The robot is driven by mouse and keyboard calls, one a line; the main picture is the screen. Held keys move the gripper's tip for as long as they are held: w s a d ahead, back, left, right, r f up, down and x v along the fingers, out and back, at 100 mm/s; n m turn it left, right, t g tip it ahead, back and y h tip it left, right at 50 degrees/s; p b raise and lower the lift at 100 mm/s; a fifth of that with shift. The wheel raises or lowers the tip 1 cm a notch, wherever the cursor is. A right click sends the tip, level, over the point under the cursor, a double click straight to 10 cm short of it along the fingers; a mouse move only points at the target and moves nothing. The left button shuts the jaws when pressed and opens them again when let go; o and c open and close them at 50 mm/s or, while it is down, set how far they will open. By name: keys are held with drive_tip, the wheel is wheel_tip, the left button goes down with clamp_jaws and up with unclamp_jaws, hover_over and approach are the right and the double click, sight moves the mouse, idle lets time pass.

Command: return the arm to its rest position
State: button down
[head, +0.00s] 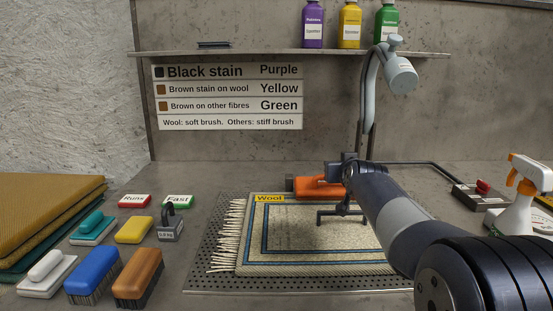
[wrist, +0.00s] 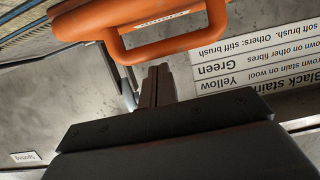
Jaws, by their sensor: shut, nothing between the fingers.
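My arm (head: 395,215) reaches in from the lower right of the head view, over the rug. My gripper (wrist: 157,72) is shut in the wrist view, its two dark fingers together with nothing between them. In the head view the arm's end is near an orange tool (head: 318,187) at the rug's back edge; the fingers are hard to make out there. An orange handle loop (wrist: 160,45) shows beyond the fingertips in the wrist view; I cannot tell whether they touch it.
A rug labelled Wool (head: 310,260) lies on a perforated tray (head: 212,225). Brushes (head: 92,272) and pads stand at left, beside folded rugs (head: 45,220). A spray bottle (head: 522,195) and a red-button box (head: 480,195) are at right. A lamp (head: 400,75) hangs above.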

drive_tip(key=shift+w+r+p, duration=0.9)
drive_tip(key=shift+r+p, duration=0.25)
drive_tip(key=shift+p, duration=0.95)
drive_tip(key=shift+w+r+p, duration=0.15)
drive_tip(key=shift+w+p, duration=0.15)
drive_tip(key=shift+p, duration=0.55)
drive_tip(key=w+g+p, duration=0.1)
drive_tip(key=g+p, duration=0.1)
drive_tip(key=p, duration=0.4)
drive_tip(key=w+r+g+p, duration=0.1)
drive_tip(key=w+g+p, duration=0.1)
drive_tip(key=p, duration=0.5)
drive_tip(key=shift+w, duration=0.25)
drive_tip(key=shift+w+f+p, duration=0.1)
drive_tip(key=shift+w+p, duration=0.05)
drive_tip(key=shift+p, duration=0.35)
